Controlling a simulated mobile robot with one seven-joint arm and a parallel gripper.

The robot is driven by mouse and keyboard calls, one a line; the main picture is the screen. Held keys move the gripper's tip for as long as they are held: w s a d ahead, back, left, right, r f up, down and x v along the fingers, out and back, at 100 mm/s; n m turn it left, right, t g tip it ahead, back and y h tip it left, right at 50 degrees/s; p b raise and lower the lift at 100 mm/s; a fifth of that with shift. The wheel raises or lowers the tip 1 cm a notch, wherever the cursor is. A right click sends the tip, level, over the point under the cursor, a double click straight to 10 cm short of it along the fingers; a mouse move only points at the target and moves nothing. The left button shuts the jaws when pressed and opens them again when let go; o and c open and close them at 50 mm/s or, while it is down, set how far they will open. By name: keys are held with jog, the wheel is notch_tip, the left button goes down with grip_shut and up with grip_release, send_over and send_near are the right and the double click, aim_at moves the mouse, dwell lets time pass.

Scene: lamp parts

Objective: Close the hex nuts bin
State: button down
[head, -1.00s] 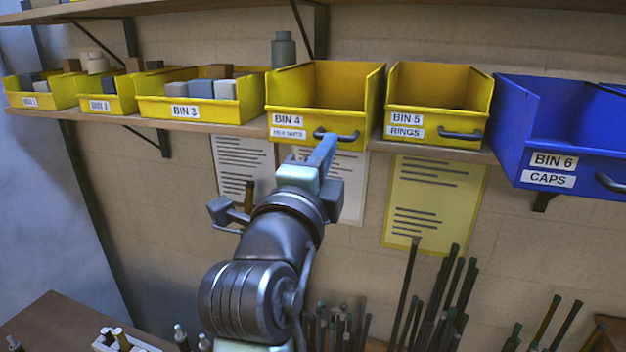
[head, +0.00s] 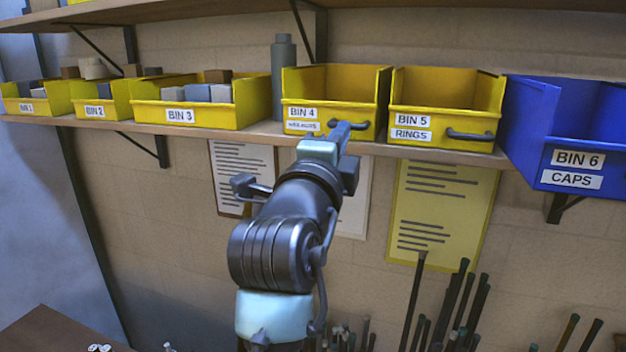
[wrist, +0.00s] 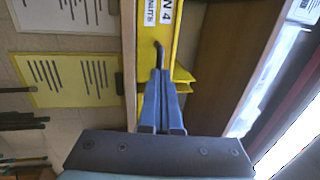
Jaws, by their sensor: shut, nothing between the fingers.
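The hex nuts bin is the yellow Bin 4 (head: 339,86) on the wall shelf, with a label that seems to read hex nuts and a dark handle at its lower right front. Its front now stands about level with the shelf edge and the neighbouring Bin 5. My gripper (head: 345,127) is shut and empty, its fingertips at the bin's front by the handle. In the wrist view the shut blue fingers (wrist: 163,85) point at the yellow front (wrist: 155,70), close to the dark handle (wrist: 159,50). Whether they touch it I cannot tell.
Yellow Bin 5 (head: 446,100), rings, stands just right, then blue Bin 6 (head: 570,140), caps. Yellow Bin 3 (head: 197,110) and a grey bottle (head: 284,80) are to the left. The shelf (head: 250,133) runs below; dark rods (head: 465,305) stand lower right.

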jog(key=b+v, duration=0.4)
jog(key=v, duration=0.7)
jog(key=s+r+n+t+y, duration=0.5)
jog(key=s+r+n+t, duration=0.3)
jog(key=n, duration=1.3)
jog(key=s+r, duration=0.3)
jog(key=s, duration=0.2)
jog(key=shift+s+n+y, duration=0.25)
jog(key=shift+n+y, duration=0.05)
jog(key=shift+y, duration=0.1)
jog(key=shift+w+d, duration=0.1)
